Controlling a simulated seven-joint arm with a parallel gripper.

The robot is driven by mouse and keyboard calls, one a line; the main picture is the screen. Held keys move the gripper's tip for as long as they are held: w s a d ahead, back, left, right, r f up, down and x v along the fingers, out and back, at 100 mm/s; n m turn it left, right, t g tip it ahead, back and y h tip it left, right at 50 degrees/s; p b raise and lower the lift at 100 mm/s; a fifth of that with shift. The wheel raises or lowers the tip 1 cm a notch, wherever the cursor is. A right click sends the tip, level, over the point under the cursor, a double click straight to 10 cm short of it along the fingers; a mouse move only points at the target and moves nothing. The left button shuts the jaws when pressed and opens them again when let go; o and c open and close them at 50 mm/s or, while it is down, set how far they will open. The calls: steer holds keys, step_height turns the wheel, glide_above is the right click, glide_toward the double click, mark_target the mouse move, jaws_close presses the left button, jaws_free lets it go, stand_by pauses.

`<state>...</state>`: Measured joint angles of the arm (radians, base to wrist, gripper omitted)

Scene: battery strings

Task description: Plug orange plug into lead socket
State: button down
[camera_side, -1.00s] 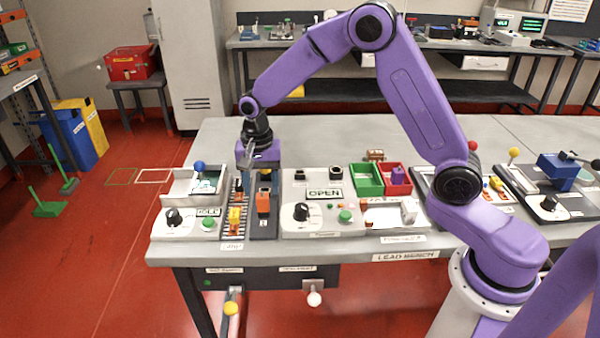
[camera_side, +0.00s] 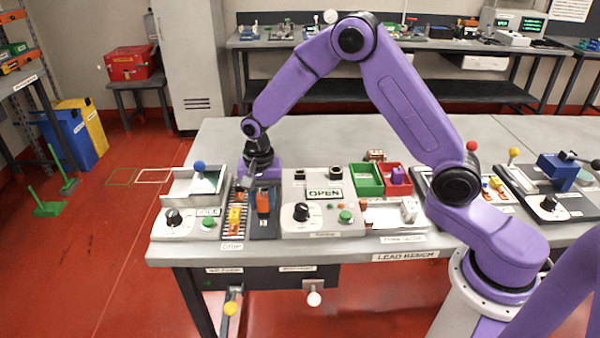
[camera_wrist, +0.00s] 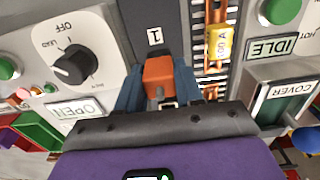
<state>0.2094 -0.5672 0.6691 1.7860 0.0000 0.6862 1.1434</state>
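The orange plug (camera_side: 263,203) stands in the dark strip left of the grey OPEN panel. In the wrist view the orange plug (camera_wrist: 158,76) is between the two blue fingers of my gripper (camera_wrist: 158,88), beside the label 1. The fingers lie close along both its sides; I cannot tell whether they press on it. In the side view my gripper (camera_side: 264,188) is low over the strip, its fingers partly hidden. Two dark sockets, one at left (camera_side: 300,175) and one at right (camera_side: 335,173), are on the panel's back part. I cannot read which is the lead socket.
The grey OPEN panel (camera_side: 322,222) has a dial (camera_side: 301,212) and a green button (camera_side: 345,216). A rail holding a yellow block (camera_side: 235,217) is left of the strip. A blue-knobbed cover unit (camera_side: 199,166) stands farther left. Green (camera_side: 366,181) and red (camera_side: 395,184) bins stand at right.

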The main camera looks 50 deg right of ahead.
steer(key=shift+r, duration=1.6)
stand_by(0.6)
steer(key=shift+r, duration=2.4)
steer(key=shift+d, duration=0.1)
steer(key=w+d+r, duration=0.2)
steer(key=d, duration=1.3)
steer(key=shift+w+d+r, duration=0.15)
steer(key=shift+w+d, duration=0.05)
steer(key=shift+d, duration=0.2)
steer(key=shift+f, duration=2.9)
steer(key=shift+f, duration=0.75)
